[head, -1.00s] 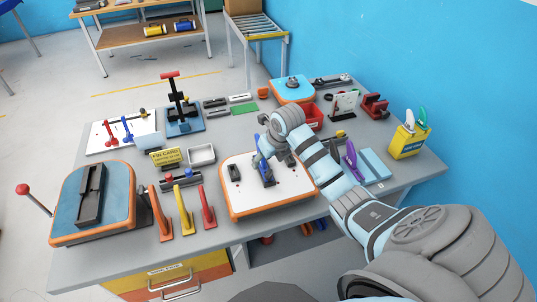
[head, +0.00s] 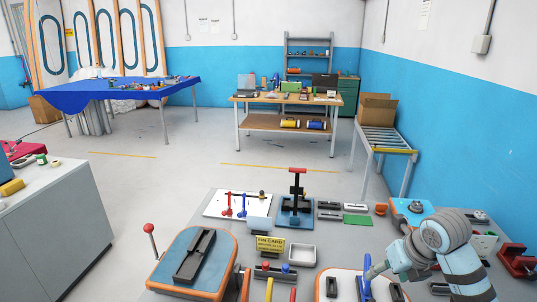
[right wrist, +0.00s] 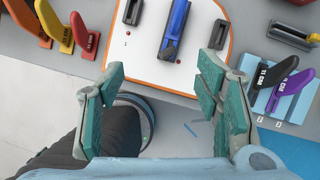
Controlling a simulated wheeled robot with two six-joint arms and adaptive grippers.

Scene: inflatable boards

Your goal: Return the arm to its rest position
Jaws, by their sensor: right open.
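My right gripper (head: 372,268) shows at the lower right of the head view, by the white board with an orange rim (head: 325,274). In the right wrist view its fingers (right wrist: 160,105) are spread wide with nothing between them. The white board (right wrist: 210,22) lies ahead of the fingertips there. A blue fin piece (right wrist: 177,25) sits on that board, apart from the fingers. In the head view the forearm is cut off by the bottom edge. My left gripper is not in view.
Orange, yellow and red fins (right wrist: 62,25) stand left of the board. A red clamp (head: 517,262) and the blue wall (head: 450,130) are to the right.

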